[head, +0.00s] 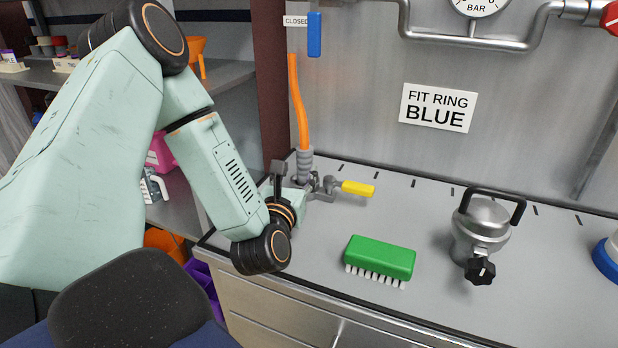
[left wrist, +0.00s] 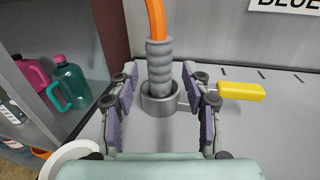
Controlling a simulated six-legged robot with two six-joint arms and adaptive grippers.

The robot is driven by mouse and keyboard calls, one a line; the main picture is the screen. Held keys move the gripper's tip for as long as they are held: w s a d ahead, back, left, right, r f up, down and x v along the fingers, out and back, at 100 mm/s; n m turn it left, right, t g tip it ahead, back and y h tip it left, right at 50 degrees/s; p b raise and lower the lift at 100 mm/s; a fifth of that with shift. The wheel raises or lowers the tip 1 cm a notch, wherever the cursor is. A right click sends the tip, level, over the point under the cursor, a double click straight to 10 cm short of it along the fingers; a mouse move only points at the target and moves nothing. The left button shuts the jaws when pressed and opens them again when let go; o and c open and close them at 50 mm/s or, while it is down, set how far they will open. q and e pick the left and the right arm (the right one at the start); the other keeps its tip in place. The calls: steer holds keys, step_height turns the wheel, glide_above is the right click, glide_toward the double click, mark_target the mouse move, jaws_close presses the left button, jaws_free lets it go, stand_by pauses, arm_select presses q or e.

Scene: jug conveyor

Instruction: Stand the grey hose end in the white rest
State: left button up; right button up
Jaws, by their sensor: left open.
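The grey ribbed hose end (head: 304,163) hangs from or joins the orange hose, upright at the back left of the counter. In the left wrist view the hose end (left wrist: 159,62) stands in a grey ring-shaped fitting (left wrist: 150,106) with a yellow lever (left wrist: 240,91). My left gripper (head: 308,184) is open, with one finger on each side of the hose end in the left wrist view (left wrist: 159,75); I cannot tell whether they touch it. A white round rim (left wrist: 62,158), possibly the white rest, shows partly at lower left there. My right gripper is not in view.
A green brush (head: 381,256) lies on the counter, right of my left arm. A steel pot (head: 484,225) with a black handle and knob stands farther right. A steel wall with a pipe is behind. The counter between brush and wall is mostly clear.

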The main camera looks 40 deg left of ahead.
mark_target(303, 178)
arm_select(q)
steer(key=f+b, duration=0.3)
steer(key=f, duration=0.1)
steer(key=shift+a, duration=0.25)
steer(key=shift+s+f+b, duration=0.15)
steer(key=shift+f+b, duration=0.15)
steer(key=shift+b, duration=0.1)
steer(key=shift+w, duration=0.45)
steer(key=x, duration=0.7)
steer(key=shift+w+f, duration=0.1)
steer(key=shift+f, duration=0.2)
steer(key=shift+c, duration=0.5)
steer(key=c, duration=0.5)
jaws_close()
